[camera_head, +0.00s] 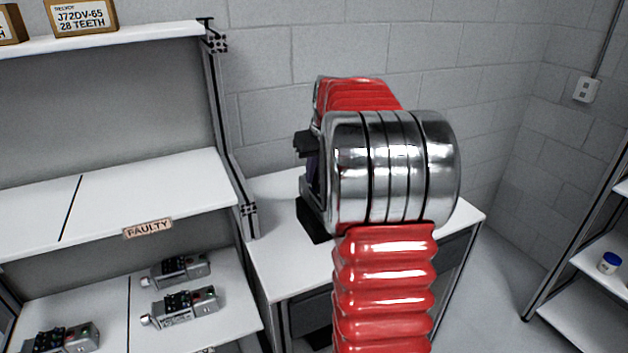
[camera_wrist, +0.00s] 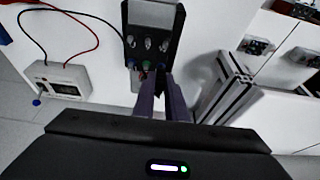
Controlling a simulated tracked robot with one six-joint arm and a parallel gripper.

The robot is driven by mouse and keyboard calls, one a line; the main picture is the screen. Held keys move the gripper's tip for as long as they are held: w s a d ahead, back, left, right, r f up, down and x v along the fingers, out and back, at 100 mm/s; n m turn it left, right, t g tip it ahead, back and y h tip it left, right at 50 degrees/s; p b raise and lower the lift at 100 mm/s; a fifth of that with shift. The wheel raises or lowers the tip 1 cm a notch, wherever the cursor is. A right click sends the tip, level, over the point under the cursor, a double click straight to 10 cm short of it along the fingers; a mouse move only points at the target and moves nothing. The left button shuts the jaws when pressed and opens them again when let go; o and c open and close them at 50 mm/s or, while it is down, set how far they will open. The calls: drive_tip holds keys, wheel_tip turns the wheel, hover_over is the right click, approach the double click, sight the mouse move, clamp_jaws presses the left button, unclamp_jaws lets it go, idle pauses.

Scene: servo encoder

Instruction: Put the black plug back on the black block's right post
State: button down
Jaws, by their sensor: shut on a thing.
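The black block (camera_wrist: 152,35) shows at the top middle of the wrist view, with a row of metal posts and small coloured parts at its near edge. My gripper (camera_wrist: 162,78) has its two purple fingers close together at that near edge, shut on a small dark thing, seemingly the black plug, mostly hidden between the fingertips. I cannot tell whether it touches a post. In the head view, my gripper (camera_head: 309,165) is partly hidden behind my wrist, above a dark block-like shape (camera_head: 315,220) on the white table.
A white meter box (camera_wrist: 62,82) with a red and a black cable lies at left in the wrist view. The white table (camera_head: 275,205) stands beside a shelf rack with a FAULTY label (camera_head: 148,228) and grey servo units (camera_head: 180,306). Metal rack profiles (camera_wrist: 228,90) stand right of my fingers.

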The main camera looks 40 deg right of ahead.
drive_tip(key=shift+r, duration=0.15)
drive_tip(key=shift+r, duration=2.4)
